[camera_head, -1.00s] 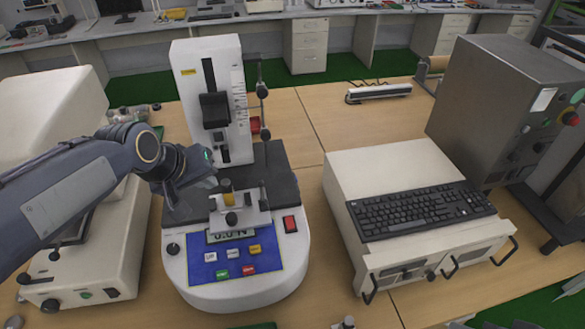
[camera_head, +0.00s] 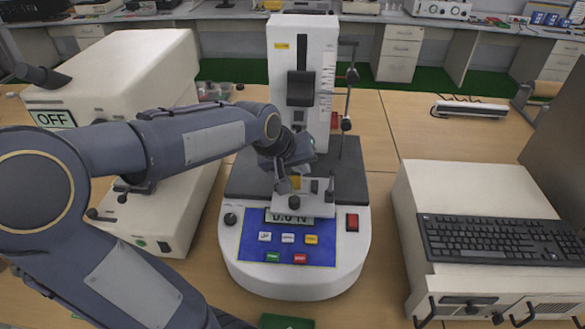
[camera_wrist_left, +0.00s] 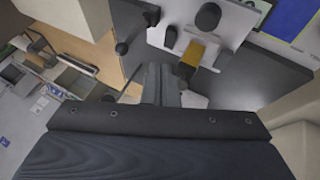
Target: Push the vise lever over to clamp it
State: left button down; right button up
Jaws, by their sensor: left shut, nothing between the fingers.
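The small pale vise (camera_head: 302,203) sits at the front of the tester's dark platform. A yellow piece (camera_head: 295,182) shows at it, and also in the left wrist view (camera_wrist_left: 196,52). A thin lever with a dark knob (camera_head: 329,187) stands at the vise's right side; in the left wrist view a dark-knobbed lever (camera_wrist_left: 151,18) shows at the vise's edge. My left gripper (camera_head: 284,186) is shut and empty, just left of the yellow piece; its fingers (camera_wrist_left: 162,84) point at the vise in the wrist view. I cannot tell whether they touch it. My right gripper is not in view.
The tester's tall white column (camera_head: 303,75) stands behind the vise, with a thin dark rod (camera_head: 348,95) at its right. A white machine (camera_head: 125,70) is close on the left. A keyboard (camera_head: 500,238) lies on a white unit at right.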

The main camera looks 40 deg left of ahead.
aim_at(331, 182)
pick_arm(q)
jog(key=shift+w+d+f, duration=0.3)
jog(key=shift+w+d, duration=0.45)
jog(key=shift+w+d+f, duration=0.3)
jog(key=shift+w+d, duration=0.45)
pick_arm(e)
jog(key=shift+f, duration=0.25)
pick_arm(q)
jog(key=shift+d, duration=0.1)
